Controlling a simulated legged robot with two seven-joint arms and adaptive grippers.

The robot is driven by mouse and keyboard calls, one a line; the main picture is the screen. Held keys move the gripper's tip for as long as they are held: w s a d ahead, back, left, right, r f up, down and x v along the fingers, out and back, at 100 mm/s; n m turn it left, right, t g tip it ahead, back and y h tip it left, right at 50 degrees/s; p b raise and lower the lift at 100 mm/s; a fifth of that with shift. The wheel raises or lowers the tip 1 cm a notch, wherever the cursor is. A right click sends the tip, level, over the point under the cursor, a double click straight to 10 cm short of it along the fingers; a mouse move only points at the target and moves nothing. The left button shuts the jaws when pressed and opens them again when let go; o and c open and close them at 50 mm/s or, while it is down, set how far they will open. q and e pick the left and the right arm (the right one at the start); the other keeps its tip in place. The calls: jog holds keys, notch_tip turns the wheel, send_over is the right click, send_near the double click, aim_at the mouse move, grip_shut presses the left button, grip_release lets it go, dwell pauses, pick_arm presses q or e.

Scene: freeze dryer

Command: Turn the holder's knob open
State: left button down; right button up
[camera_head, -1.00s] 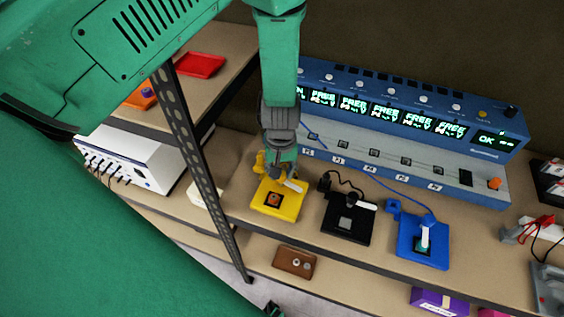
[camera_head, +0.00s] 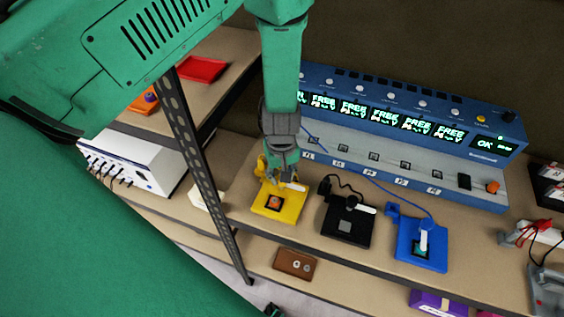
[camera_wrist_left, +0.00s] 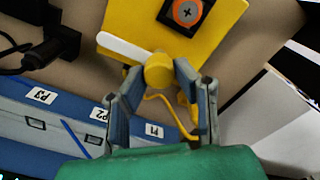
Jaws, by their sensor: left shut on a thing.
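The yellow holder (camera_head: 283,212) stands on the bench in the head view, with a round orange piece (camera_head: 274,203) in its dark square seat. Its knob (camera_wrist_left: 158,71) is a yellow cylinder with a white lever (camera_wrist_left: 123,47) reaching to the left in the left wrist view. The lever also shows in the head view (camera_head: 296,187). My left gripper (camera_wrist_left: 158,68) has its two fingers on either side of the knob and is shut on it. In the head view my left gripper (camera_head: 278,175) comes down from above, partly hiding the knob.
A black holder (camera_head: 345,228) and a blue holder (camera_head: 420,247) stand to the right. Behind them is a long blue instrument (camera_head: 390,150) with several FREE displays. A perforated shelf post (camera_head: 196,150) and a white box (camera_head: 135,160) are at left.

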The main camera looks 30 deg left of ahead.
pick_arm(q)
jog(key=c, duration=1.3)
grip_release()
jog(key=shift+w+d, duration=0.1)
